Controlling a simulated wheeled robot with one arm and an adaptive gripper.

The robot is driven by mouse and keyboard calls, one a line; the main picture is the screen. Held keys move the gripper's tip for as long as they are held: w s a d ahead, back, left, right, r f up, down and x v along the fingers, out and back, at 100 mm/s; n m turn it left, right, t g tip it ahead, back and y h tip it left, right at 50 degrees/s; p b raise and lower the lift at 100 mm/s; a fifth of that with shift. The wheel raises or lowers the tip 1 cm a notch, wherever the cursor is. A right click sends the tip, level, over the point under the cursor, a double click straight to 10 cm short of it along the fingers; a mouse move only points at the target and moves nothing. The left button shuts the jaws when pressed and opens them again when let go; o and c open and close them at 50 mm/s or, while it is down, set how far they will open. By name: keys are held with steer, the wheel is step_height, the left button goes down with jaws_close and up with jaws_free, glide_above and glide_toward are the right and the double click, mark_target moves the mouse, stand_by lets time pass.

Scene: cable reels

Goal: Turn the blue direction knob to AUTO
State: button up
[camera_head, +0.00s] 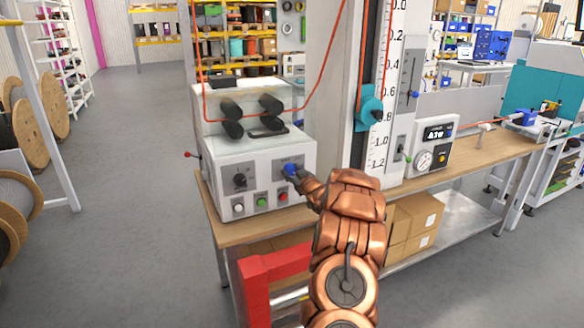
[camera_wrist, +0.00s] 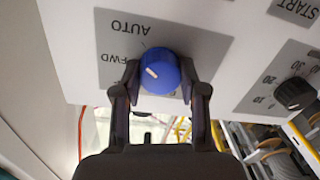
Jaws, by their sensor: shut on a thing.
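The blue direction knob (camera_head: 290,169) is on the front of the white machine box (camera_head: 222,165), at its upper right. In the wrist view, the blue knob (camera_wrist: 162,68) sits between the two dark fingers of my gripper (camera_wrist: 160,82), which is shut on it from both sides. The panel shows upside down there, with AUTO (camera_wrist: 127,27) above and left of the knob and FWD (camera_wrist: 113,57) to its left. The knob's white mark lies on its left side, toward the FWD label. A third label is mostly hidden behind my gripper.
A black dial (camera_head: 240,180) sits left of the knob; white, green (camera_head: 261,200) and red (camera_head: 283,195) buttons are below. A black dial with numbers (camera_wrist: 294,94) also shows in the wrist view. A red-tipped lever (camera_head: 188,154) juts left.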

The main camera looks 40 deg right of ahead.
steer(key=shift+m+p, duration=0.35)
steer(key=shift+m, duration=0.35)
steer(key=o, duration=1.1)
steer(key=shift+o, duration=0.2)
steer(key=v, duration=1.2)
steer(key=shift+d, duration=0.15)
